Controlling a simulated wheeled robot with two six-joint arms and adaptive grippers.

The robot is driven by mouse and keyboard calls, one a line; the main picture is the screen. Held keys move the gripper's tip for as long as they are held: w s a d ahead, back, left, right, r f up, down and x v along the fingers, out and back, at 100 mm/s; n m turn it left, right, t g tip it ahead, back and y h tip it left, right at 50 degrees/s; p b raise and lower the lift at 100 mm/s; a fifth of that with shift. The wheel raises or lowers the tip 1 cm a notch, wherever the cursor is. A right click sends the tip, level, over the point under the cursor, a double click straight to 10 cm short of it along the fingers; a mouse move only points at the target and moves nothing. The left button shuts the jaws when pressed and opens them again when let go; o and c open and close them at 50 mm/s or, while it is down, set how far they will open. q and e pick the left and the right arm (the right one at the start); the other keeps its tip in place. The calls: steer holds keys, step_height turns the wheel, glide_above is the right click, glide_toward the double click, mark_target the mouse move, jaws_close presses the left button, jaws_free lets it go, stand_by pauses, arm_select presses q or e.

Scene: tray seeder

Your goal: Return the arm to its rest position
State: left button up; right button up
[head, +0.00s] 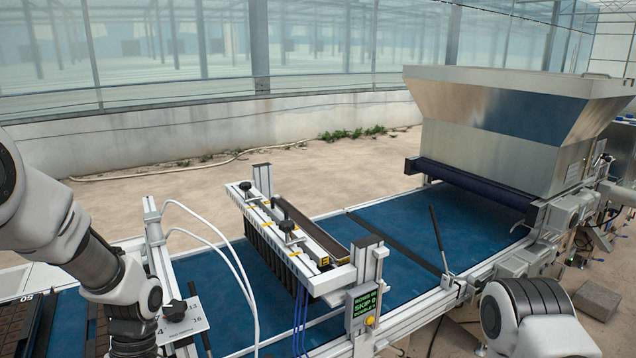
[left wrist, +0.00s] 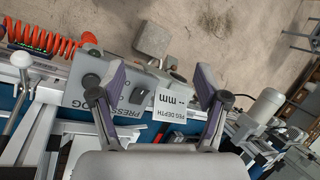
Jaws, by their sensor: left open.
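My left arm (head: 85,245) comes in from the left in the head view and reaches down to the bottom edge, where its gripper is out of frame. In the left wrist view my left gripper (left wrist: 157,88) is open, with nothing between its two fingers. Beyond the fingers are a grey control box (left wrist: 92,70) marked PRESS and a white plate (left wrist: 168,106) reading PEG DEPTH and mm. Whether the fingers touch either cannot be told. A part of my right arm (head: 535,318) shows at the bottom right of the head view; its gripper is not visible.
A blue conveyor (head: 395,220) runs under a seeding bar (head: 290,235) with a small green-text display (head: 362,311). A large metal hopper (head: 505,130) stands at the far right. Black levers rise beside the belt. An orange coiled hose (left wrist: 42,38) lies left in the wrist view.

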arm_select(q)
steer(key=s+d+f+m+b, duration=0.2)
steer(key=s+f+m, duration=0.1)
steer(key=s+f, duration=0.95)
steer(key=s+d+f+m+b, duration=0.1)
steer(key=s+f+m, duration=0.3)
steer(key=s+f, duration=0.9)
steer(key=w+f+m+t, duration=0.3)
steer(key=w+m+t, duration=0.1)
steer(key=w, duration=0.7)
steer(key=shift+f+m+t, duration=0.2)
steer(key=shift+m+t, duration=0.2)
steer(key=shift+t, duration=0.2)
